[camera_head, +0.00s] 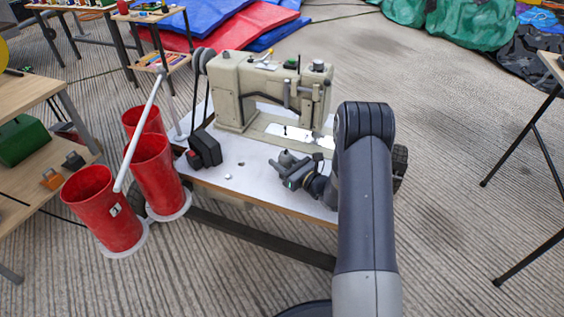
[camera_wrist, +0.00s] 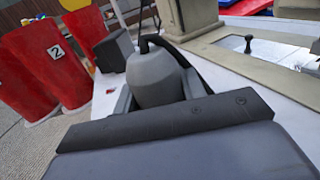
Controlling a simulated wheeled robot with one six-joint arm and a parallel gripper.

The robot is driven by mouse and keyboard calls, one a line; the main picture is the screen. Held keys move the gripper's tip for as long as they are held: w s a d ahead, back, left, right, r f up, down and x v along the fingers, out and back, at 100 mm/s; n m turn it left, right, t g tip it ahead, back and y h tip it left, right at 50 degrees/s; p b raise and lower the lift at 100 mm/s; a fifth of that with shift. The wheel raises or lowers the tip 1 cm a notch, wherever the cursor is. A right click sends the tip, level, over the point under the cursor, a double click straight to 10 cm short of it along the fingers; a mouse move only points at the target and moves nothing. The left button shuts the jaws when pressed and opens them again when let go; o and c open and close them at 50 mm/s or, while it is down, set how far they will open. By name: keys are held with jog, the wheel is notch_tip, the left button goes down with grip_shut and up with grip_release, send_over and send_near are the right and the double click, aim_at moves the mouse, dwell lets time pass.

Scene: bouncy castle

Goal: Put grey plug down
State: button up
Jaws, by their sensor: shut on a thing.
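The grey plug (camera_wrist: 155,78) is between my gripper's jaws (camera_wrist: 157,95) in the wrist view, with a dark cable curving off its top. In the head view my gripper (camera_head: 290,165) is low over the white sewing table top (camera_head: 232,172), in front of the sewing machine. The grey plug (camera_head: 286,158) shows small at the gripper's tip there. I cannot tell whether the plug touches the table.
The beige sewing machine (camera_head: 265,92) stands just behind my gripper. A black box (camera_head: 206,148) with a red switch sits to the left on the table. Several red cups (camera_head: 103,208) hang off the table's left side. The front left of the table top is mostly clear.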

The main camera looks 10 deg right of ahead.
jog(key=shift+f, duration=0.15)
jog(key=o, duration=1)
jog(key=shift+o, duration=0.2)
jog(key=shift+s+d+r, duration=0.1)
jog(key=shift+r, duration=0.15)
jog(key=p+v, duration=0.2)
jog(key=v, duration=0.9)
jog(key=shift+s+d+p, duration=0.15)
jog(key=shift+s+p, duration=0.15)
jog(key=shift+p, duration=0.1)
